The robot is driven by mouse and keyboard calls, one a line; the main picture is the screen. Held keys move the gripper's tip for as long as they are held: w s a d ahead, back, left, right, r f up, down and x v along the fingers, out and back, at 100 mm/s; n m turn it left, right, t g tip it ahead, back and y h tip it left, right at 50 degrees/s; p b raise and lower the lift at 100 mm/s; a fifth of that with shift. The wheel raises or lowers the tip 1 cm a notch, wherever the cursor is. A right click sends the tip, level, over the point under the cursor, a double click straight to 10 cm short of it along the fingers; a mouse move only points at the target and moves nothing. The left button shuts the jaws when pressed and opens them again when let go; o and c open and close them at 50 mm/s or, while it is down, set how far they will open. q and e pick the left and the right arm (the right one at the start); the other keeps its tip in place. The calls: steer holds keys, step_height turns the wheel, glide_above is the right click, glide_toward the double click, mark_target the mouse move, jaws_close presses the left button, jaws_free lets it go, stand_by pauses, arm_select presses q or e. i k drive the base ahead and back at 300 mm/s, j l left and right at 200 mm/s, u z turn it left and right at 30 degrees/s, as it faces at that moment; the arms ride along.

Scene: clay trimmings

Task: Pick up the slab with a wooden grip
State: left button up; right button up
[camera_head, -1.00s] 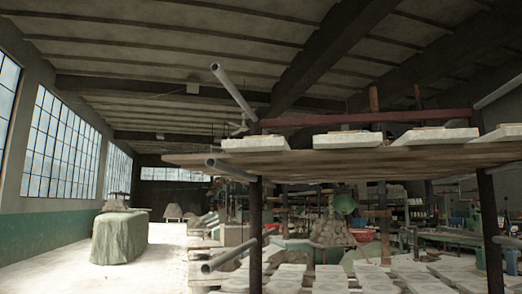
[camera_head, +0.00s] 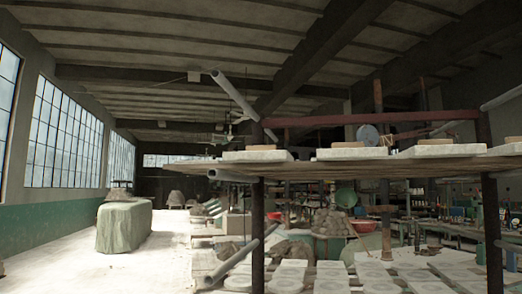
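Several pale slabs lie in a row on the upper shelf board, seen almost edge-on. The left slab (camera_head: 256,156) has a low tan block (camera_head: 262,148) on top. The middle slab (camera_head: 350,154) carries a tan wooden-looking grip (camera_head: 348,144). The right slab (camera_head: 442,150) has a similar grip (camera_head: 432,142), and another slab (camera_head: 513,148) is cut off at the right picture edge. Neither of my grippers is in view.
The wooden shelf board (camera_head: 385,167) rests on dark posts (camera_head: 258,225) with protruding pipes (camera_head: 231,96). Several more pale slabs (camera_head: 330,268) lie on a lower level. A red beam (camera_head: 330,120) crosses behind the slabs. Clear floor (camera_head: 165,245) lies at left, beside a covered table (camera_head: 123,226).

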mark_target(260, 152)
steer(key=l+u, duration=0.2)
steer(key=l, duration=0.5)
steer(key=l+u, duration=0.2)
steer(key=l, duration=0.5)
steer(key=k+l+u, duration=0.15)
steer(key=l, duration=0.5)
